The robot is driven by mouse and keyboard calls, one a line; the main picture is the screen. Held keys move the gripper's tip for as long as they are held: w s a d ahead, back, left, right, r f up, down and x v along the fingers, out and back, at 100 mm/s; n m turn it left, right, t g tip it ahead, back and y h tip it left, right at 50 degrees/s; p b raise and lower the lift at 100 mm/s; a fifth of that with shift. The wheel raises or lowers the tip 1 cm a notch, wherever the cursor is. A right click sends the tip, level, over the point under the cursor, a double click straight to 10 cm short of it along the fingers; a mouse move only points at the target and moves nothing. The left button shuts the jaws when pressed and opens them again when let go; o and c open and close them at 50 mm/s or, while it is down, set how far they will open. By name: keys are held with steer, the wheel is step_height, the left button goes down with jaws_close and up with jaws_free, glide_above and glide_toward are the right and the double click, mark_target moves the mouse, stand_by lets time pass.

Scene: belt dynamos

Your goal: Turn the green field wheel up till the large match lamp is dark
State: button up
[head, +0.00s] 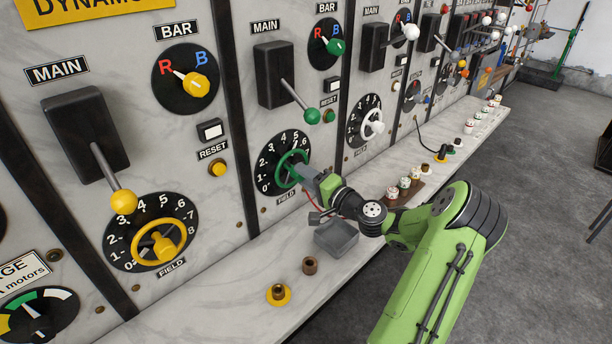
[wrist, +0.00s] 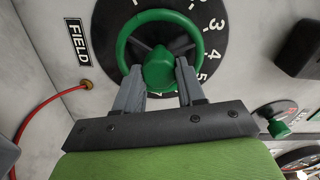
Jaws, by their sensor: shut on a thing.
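The green field wheel (head: 287,161) sits on a black dial numbered from 0 upward, on the middle marble panel. It also shows in the wrist view (wrist: 121,45), with a rim, dark spokes and a raised green middle part. My gripper (head: 309,177) reaches it from the right. In the wrist view my gripper (wrist: 162,75) has its two grey fingers on either side of the green middle part, shut on it. The fingers and the steep angle make the wheel's exact setting hard to read. I cannot make out a large match lamp in either view.
A green-knobbed main lever (head: 297,98) and a green bar knob (head: 335,47) are above the wheel. A yellow field wheel (head: 160,246) is to the left, a white one (head: 375,122) to the right. Below, the ledge (head: 215,305) holds a grey tray (head: 337,240) and small plugs.

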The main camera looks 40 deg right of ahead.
steer(key=o, duration=1.1)
steer(key=shift+c, duration=0.2)
steer(key=s, duration=1.5)
steer(key=shift+s+d, duration=0.2)
steer(key=shift+s, duration=0.2)
